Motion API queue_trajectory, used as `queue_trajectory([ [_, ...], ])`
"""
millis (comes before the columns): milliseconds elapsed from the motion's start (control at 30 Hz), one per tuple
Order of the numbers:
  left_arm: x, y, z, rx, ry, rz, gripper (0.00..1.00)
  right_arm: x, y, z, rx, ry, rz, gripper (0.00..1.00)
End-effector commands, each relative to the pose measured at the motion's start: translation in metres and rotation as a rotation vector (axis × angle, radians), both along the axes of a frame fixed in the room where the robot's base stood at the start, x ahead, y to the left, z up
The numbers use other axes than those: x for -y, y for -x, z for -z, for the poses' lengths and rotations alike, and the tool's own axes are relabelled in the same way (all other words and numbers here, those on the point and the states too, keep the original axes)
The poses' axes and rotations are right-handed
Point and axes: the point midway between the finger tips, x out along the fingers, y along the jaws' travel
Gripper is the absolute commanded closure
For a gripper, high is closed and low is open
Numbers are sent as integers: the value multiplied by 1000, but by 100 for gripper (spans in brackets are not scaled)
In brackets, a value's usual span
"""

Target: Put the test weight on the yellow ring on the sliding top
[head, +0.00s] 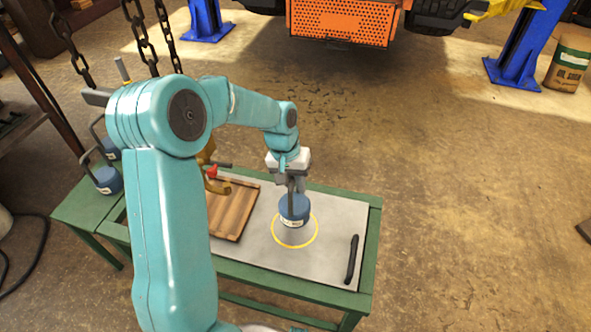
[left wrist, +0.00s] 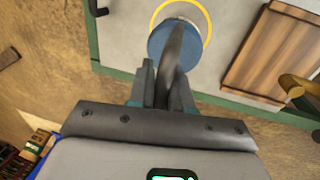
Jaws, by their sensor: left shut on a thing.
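The blue test weight (head: 294,208) hangs by its dark handle from my left gripper (head: 291,180), over the far part of the yellow ring (head: 296,246). My left gripper is shut on the handle. In the left wrist view the weight (left wrist: 172,42) covers part of the yellow ring (left wrist: 208,28), and the handle rises between the fingers (left wrist: 165,85). I cannot tell whether the weight touches the grey sliding top (head: 335,215). The top lies on a green-framed table (head: 374,222) and has a black handle (head: 351,260) at its right. My right gripper is out of view.
A wooden board (head: 232,210) lies left of the ring, with a brass and red fitting (head: 213,178) by it. More blue weights (head: 108,181) stand on the green table's left side. Chains hang at upper left. Floor right of the table is clear.

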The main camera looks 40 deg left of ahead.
Motion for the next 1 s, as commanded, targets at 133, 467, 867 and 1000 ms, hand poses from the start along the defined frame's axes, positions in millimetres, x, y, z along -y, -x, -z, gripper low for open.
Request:
queue_trajectory([
  [133,-2,-2,12,4,-2,-2,100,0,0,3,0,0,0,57],
  [467,-1,-2,47,1,0,-1,100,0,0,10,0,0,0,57],
  [867,-2,-2,58,4,-2,-1,100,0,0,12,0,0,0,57],
  [1000,-1,-1,60,1,0,0,55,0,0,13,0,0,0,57],
])
